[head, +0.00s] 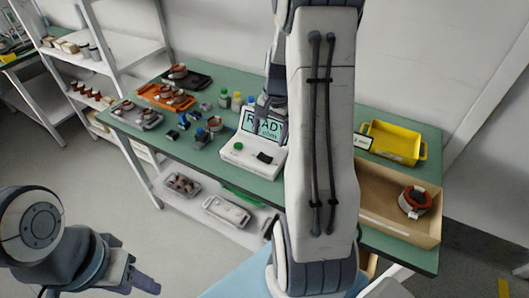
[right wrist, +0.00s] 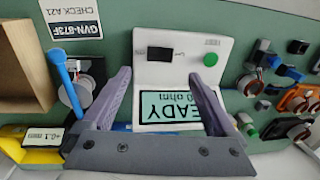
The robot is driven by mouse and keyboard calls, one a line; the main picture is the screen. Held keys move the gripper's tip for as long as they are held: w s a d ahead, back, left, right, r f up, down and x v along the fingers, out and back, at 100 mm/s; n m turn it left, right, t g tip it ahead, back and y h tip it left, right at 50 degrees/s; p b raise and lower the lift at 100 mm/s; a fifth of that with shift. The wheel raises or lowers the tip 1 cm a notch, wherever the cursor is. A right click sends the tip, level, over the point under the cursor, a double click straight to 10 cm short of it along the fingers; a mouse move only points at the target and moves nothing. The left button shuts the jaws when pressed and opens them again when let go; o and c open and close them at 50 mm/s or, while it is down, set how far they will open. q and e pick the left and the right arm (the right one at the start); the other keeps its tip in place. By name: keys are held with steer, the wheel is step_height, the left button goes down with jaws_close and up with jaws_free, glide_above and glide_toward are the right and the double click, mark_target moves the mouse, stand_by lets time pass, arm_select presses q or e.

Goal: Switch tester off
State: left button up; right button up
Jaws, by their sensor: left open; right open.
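The tester (head: 245,168) is a white box on the green bench, with a lit screen reading READY, a green button (head: 238,146) and a black switch (head: 265,157). In the right wrist view the tester (right wrist: 142,78) appears upside down, with the black switch (right wrist: 159,53), green button (right wrist: 210,59) and screen (right wrist: 165,106) visible. My right gripper (right wrist: 163,88) is open and empty above the tester, its fingers on either side of the screen. My right arm hides part of the tester in the head view. My left gripper (head: 150,285) is open at lower left, away from the bench.
A wooden box (head: 375,190) holding a copper-wound stator (head: 415,202) stands right, near a yellow tray (head: 392,143). Orange (head: 160,97) and dark trays with parts sit at the bench's left. Blue-handled tool (right wrist: 66,75) and small parts flank the tester.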

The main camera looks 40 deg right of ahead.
mark_target(264, 157)
steer(key=f, duration=0.6)
steer(key=w+f, duration=0.1)
steer(key=f, duration=0.2)
steer(key=shift+a, duration=0.3)
steer(key=c, duration=1.4)
steer(key=shift+o, duration=0.2)
steer(key=p, duration=0.3)
steer(key=g+p, duration=0.1)
steer(key=p, duration=0.2)
steer(key=shift+w+a+r, duration=0.15)
steer(key=shift+r, duration=0.2)
steer(key=shift+w+f+g+h+p, duration=0.15)
steer(key=shift+g+h+p, duration=0.25)
steer(key=shift+p, duration=0.05)
steer(key=shift+w+f+g, duration=0.1)
steer(key=shift+f+g, duration=0.1)
steer(key=shift+g, duration=0.2)
steer(key=o, duration=1.4)
steer(key=shift+c, duration=0.2)
